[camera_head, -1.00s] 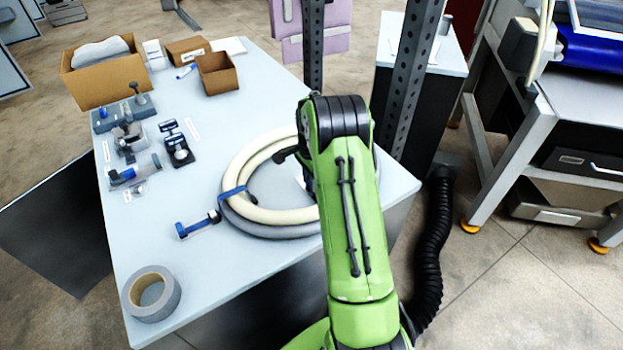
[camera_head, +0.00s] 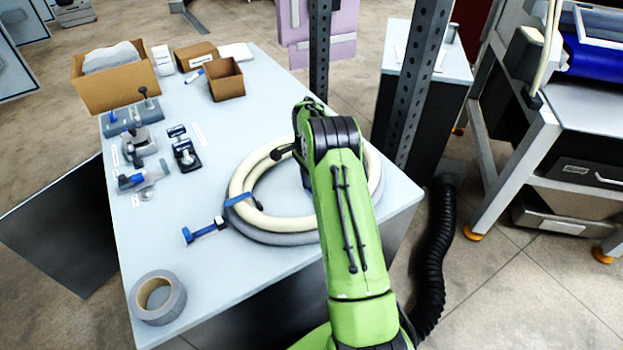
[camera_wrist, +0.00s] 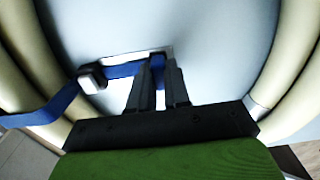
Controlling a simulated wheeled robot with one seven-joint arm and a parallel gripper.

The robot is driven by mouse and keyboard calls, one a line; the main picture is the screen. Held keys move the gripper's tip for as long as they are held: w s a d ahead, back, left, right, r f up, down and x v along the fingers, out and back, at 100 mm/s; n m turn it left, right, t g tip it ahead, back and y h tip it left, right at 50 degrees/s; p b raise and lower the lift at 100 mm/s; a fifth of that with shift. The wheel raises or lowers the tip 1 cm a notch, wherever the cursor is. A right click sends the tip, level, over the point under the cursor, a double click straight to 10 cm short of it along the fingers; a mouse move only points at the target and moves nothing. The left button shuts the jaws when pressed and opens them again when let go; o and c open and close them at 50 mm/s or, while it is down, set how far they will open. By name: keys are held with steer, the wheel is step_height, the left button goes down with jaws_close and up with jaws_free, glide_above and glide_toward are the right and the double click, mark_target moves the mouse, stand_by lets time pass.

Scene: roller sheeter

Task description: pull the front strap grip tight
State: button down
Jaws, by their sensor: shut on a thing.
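In the wrist view my gripper (camera_wrist: 161,66) is shut on a blue strap grip (camera_wrist: 157,70), which shows between the two dark fingers. From it the blue strap (camera_wrist: 40,115) runs left through a light buckle (camera_wrist: 92,81) and over the hose coil (camera_wrist: 36,60). A pale flat bar lies just behind the fingertips. In the head view my arm hides the gripper and what it holds. There the cream and grey hose coil (camera_head: 240,181) lies on the table, with a blue strap (camera_head: 237,200) around its left side and a blue-ended grip (camera_head: 188,235) sticking out left.
The pale table (camera_head: 240,275) is clear in front of the coil. A tape roll (camera_head: 180,300) lies at its front left. Small tools and a cardboard box (camera_head: 115,88) stand at the back left. A metal post (camera_head: 420,75) rises behind the right side.

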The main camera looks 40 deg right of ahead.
steer(key=c, duration=1.4)
jaws_free()
steer(key=shift+o, duration=0.2)
steer(key=shift+r, duration=0.1)
step_height(320, 180, up, 16)
steer(key=p, duration=0.1)
steer(key=shift+f, duration=0.2)
